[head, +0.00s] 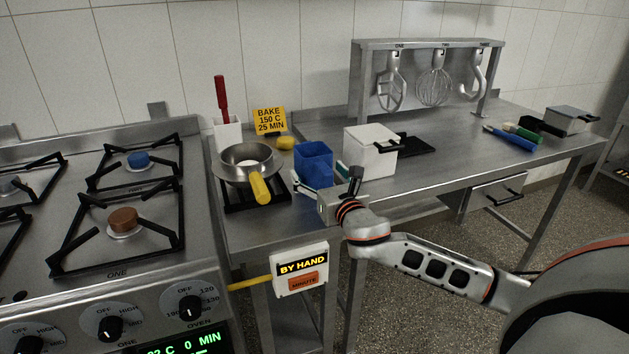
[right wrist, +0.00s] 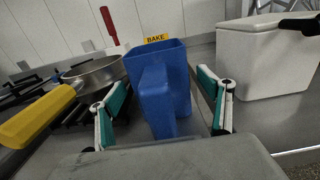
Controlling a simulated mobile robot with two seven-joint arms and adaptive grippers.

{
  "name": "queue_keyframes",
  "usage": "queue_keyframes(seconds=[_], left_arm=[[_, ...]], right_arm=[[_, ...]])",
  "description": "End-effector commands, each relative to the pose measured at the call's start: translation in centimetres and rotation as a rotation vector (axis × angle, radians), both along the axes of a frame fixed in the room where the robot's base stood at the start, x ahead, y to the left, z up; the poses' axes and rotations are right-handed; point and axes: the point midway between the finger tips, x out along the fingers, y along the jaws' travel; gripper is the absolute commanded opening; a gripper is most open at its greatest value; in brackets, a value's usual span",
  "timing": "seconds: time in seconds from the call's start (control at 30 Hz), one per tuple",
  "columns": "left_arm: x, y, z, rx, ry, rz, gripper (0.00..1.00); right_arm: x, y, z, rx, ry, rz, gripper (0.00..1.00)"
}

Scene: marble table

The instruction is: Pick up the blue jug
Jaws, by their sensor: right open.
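The blue jug (head: 314,160) stands upright on the steel table in the head view, between the pan and the white box. In the right wrist view the blue jug (right wrist: 158,88) is straight ahead, its handle toward the camera. My right gripper (head: 318,186) reaches in from the right at the near side of the jug. It is open; in the right wrist view its teal-padded fingers (right wrist: 166,112) stand on either side of the jug's handle, with gaps visible. My left gripper is not in view.
A pan (head: 246,162) with a yellow handle sits close left of the jug on a black stand. A white box (head: 370,153) with a black handle is close right. A yellow BAKE sign (head: 269,120) stands behind.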

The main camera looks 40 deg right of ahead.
Motion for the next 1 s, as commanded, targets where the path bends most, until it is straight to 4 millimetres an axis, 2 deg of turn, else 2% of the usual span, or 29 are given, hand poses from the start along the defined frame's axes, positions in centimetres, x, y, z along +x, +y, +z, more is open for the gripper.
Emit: queue_keyframes(seconds=[0.27, 0.47, 0.5, 0.8, 0.87, 1.0], left_arm=[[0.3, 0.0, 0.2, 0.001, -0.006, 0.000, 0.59], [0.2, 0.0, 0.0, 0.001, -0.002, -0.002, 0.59], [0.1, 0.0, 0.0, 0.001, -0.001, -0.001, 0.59], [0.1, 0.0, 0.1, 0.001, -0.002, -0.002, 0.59], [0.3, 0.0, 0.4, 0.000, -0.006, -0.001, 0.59], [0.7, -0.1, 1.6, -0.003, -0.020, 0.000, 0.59]], right_arm=[[0.3, 0.0, 0.1, 0.000, -0.001, 0.001, 0.78], [0.3, -0.1, 0.1, 0.000, -0.001, 0.000, 0.29], [0.3, -0.1, 0.1, 0.000, -0.001, 0.000, 0.24], [0.3, -0.1, 0.6, -0.001, -0.005, 0.000, 0.24], [0.3, -0.1, 1.2, -0.002, -0.008, 0.000, 0.24], [0.3, -0.1, 3.8, -0.002, -0.014, -0.001, 0.24]])
